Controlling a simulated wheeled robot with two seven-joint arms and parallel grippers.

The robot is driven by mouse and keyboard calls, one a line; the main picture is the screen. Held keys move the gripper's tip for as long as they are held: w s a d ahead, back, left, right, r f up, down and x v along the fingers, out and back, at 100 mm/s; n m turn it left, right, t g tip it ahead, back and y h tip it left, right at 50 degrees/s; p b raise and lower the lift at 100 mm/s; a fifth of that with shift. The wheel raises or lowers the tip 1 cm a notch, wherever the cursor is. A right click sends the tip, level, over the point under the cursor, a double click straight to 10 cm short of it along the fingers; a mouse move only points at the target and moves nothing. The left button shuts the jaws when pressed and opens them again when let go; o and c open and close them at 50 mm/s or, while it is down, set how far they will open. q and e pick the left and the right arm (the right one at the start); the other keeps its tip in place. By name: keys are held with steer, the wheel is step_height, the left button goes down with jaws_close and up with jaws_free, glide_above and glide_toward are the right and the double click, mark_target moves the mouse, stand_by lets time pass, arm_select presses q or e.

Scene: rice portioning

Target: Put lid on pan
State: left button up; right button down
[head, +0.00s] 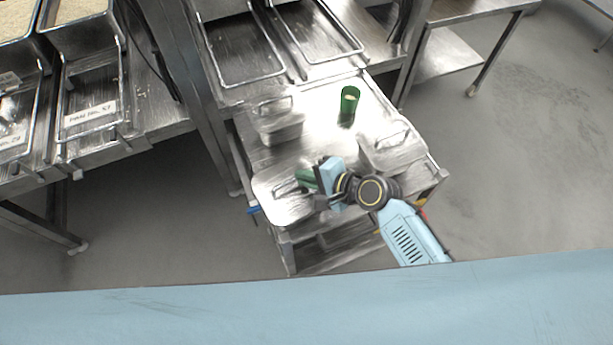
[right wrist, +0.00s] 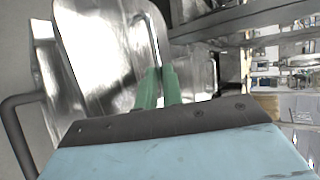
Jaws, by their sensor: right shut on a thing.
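A shiny steel lid (head: 278,208) is at the front left of the steel cart in the head view. It also fills the upper left of the right wrist view (right wrist: 100,45). My right gripper (head: 303,180) has green fingers, which show close together in the right wrist view (right wrist: 160,88). It is shut on the lid's handle; the exact grip is partly hidden. A small steel pan (head: 281,132) stands behind the lid, and another steel pan (head: 398,158) stands at the cart's right side. A raised handle shows at each. My left gripper is not in view.
Steel racks with wire-rimmed trays (head: 245,50) adjoin the cart behind. Rice bins (head: 70,10) are at the far left. The floor right of the cart is clear.

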steer(key=shift+d+f, duration=0.1)
steer(key=shift+f, duration=0.25)
stand_by(0.5)
steer(key=c, duration=1.5)
jaws_free()
steer(key=shift+o, duration=0.2)
steer(key=shift+s, duration=0.1)
steer(key=v, duration=1.3)
steer(key=shift+p, duration=0.4)
steer(key=shift+s+d, duration=0.1)
steer(key=shift+d, duration=0.05)
